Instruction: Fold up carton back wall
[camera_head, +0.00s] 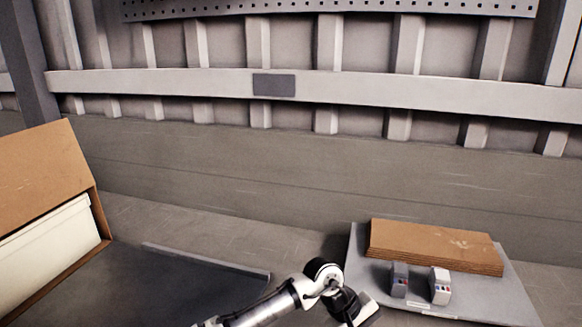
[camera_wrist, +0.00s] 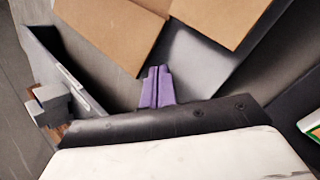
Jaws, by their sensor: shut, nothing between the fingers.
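In the head view, brown cardboard (camera_head: 40,170) stands tilted at the far left, with a cream panel (camera_head: 50,242) below it. Which of its walls is the back one I cannot tell. Flat brown cardboard sheets (camera_head: 425,242) lie stacked at the right. My gripper's purple fingers (camera_wrist: 157,76) are together and empty in the wrist view. Two brown cardboard panels, one at upper left (camera_wrist: 110,28) and one at upper right (camera_wrist: 222,14), lie beyond them; contact is unclear. In the head view my arm reaches in from the bottom middle; its fingertips are not visible.
A grey tray (camera_head: 365,290) at the right holds the sheets and two small grey devices, a darker one (camera_head: 399,279) and a lighter one (camera_head: 440,286). A dark surface (camera_head: 150,285) with a raised edge lies at lower left. A ribbed wall stands behind.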

